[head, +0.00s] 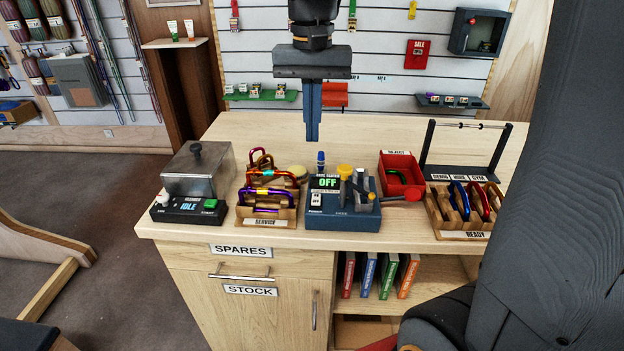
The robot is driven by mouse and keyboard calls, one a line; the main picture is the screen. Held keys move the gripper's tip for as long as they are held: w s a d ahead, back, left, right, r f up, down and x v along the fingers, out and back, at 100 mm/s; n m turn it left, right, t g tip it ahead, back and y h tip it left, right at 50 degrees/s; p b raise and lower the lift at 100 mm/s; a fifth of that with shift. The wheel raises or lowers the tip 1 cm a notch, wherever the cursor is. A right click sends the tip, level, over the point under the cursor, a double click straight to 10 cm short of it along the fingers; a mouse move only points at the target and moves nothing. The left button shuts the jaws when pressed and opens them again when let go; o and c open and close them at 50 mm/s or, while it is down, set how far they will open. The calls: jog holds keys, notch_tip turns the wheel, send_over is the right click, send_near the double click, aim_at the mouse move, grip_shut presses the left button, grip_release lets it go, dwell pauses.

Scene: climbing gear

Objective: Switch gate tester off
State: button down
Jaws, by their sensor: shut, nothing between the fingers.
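The gate tester (343,213) is a blue-grey box near the front middle of the wooden counter in the head view. Its display (326,183) reads OFF in green letters. A small white switch (316,198) sits on its face below the display; its exact position is too small to tell. A yellow knob and a metal post stand on the tester's top. My gripper (312,138) hangs pointing down above the counter, behind and above the tester, apart from it. Its fingers are shut together and empty.
Left of the tester stand a wooden SERVICE rack (266,213) of carabiners and a device reading IDLE (190,208). To the right are a red REJECT bin (401,170) and a wooden READY rack (465,225) with a rail behind. The counter's back left is clear.

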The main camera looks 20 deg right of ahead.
aim_at(312, 196)
notch_tip(312, 196, down, 13)
jog(key=p, duration=0.3)
jog(key=shift+f, duration=0.15)
jog(key=shift+a, duration=0.1)
